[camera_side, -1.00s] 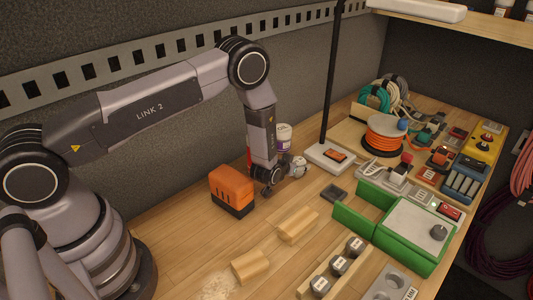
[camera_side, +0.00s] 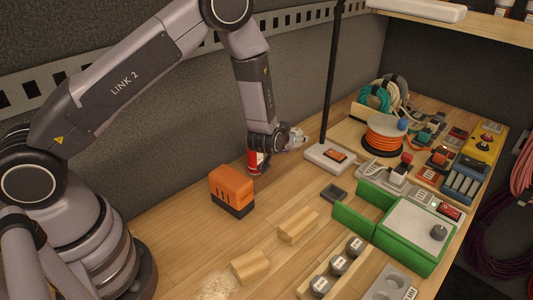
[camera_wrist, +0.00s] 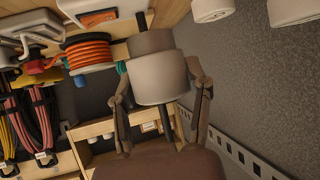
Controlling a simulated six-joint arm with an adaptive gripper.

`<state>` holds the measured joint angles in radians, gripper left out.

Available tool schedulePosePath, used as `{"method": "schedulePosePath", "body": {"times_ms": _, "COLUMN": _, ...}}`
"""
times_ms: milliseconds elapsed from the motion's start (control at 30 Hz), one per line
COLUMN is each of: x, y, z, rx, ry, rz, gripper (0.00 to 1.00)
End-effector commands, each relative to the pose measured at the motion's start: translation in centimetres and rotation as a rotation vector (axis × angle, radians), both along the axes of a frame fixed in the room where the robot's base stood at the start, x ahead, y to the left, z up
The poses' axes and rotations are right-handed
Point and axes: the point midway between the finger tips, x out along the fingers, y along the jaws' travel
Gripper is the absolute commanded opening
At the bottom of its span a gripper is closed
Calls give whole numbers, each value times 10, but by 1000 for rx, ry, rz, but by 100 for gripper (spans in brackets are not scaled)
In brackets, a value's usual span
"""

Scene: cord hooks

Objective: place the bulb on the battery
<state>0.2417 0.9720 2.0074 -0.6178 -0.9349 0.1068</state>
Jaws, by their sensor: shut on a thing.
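My gripper (camera_side: 297,138) is raised above the table near the back wall, left of the black pole. It is shut on a pale, wide cylinder with a brown end, apparently the bulb (camera_wrist: 160,78). In the wrist view this stands between the two fingers of my gripper (camera_wrist: 162,92); its far side is hidden. In the side view it is small and unclear. An orange block with a black base (camera_side: 232,190) stands on the table below left of my gripper. A dark blue block with several cells (camera_side: 463,182) stands at the far right. I cannot tell which is the battery.
A red can (camera_side: 257,160) stands behind my arm. The black pole (camera_side: 331,80) rises from a white base (camera_side: 329,157) close to my gripper.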

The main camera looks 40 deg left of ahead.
Motion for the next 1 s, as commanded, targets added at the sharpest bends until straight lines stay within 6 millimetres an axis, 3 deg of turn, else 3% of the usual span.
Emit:
{"method": "schedulePosePath", "body": {"times_ms": 300, "x": -121, "y": 18, "z": 49, "rx": 2, "ry": -1, "rz": 415, "gripper": 11}}
{"method": "schedulePosePath", "body": {"times_ms": 500, "x": -178, "y": 34, "z": 70, "rx": 0, "ry": -1, "rz": 592, "gripper": 11}}
{"method": "schedulePosePath", "body": {"times_ms": 633, "x": -192, "y": 39, "z": 67, "rx": 4, "ry": 2, "rz": 633, "gripper": 11}}
{"method": "schedulePosePath", "body": {"times_ms": 1000, "x": -194, "y": 40, "z": 16, "rx": 4, "ry": 3, "rz": 639, "gripper": 11}}
